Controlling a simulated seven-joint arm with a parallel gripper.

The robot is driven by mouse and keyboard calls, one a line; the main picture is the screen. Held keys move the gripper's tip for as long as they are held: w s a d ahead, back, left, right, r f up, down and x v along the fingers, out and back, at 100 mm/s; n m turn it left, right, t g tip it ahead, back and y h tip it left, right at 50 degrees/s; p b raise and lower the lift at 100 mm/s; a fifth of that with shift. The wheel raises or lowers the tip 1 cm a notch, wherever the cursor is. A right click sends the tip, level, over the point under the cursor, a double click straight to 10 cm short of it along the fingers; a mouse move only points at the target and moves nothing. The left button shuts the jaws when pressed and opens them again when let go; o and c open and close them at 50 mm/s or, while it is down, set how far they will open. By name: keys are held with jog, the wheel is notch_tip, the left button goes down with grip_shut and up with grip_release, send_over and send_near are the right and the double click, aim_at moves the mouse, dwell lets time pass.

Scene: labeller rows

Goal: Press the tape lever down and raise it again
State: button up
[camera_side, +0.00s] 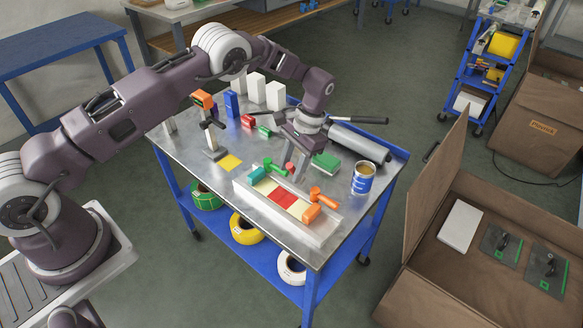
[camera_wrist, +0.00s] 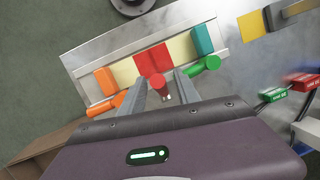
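No label shows which is the tape lever. My gripper (camera_wrist: 160,78) is open, with one finger on each side of the red lever's round end. Contact with it cannot be made out. In the side view my gripper (camera_side: 296,172) points down beside the tray.
A blue-labelled can (camera_side: 362,178), a grey roller (camera_side: 358,143) and a green box (camera_side: 326,161) stand right of my gripper. A yellow square (camera_side: 231,162) lies flat to the left. White, blue and red boxes stand behind.

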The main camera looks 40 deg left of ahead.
jog(key=v, duration=0.6)
jog(key=shift+w+d+r, duration=0.1)
jog(key=shift+r, duration=0.25)
jog(key=shift+a+f+t, duration=0.15)
jog(key=shift+a+t, duration=0.05)
jog(key=shift+t, duration=0.4)
jog(key=shift+s+f+t, duration=0.15)
jog(key=shift+s+t, duration=0.7)
jog(key=shift+t, duration=0.05)
jog(key=f, duration=0.7)
jog(key=shift+a, duration=0.25)
grip_shut()
jog(key=shift+w, duration=0.1)
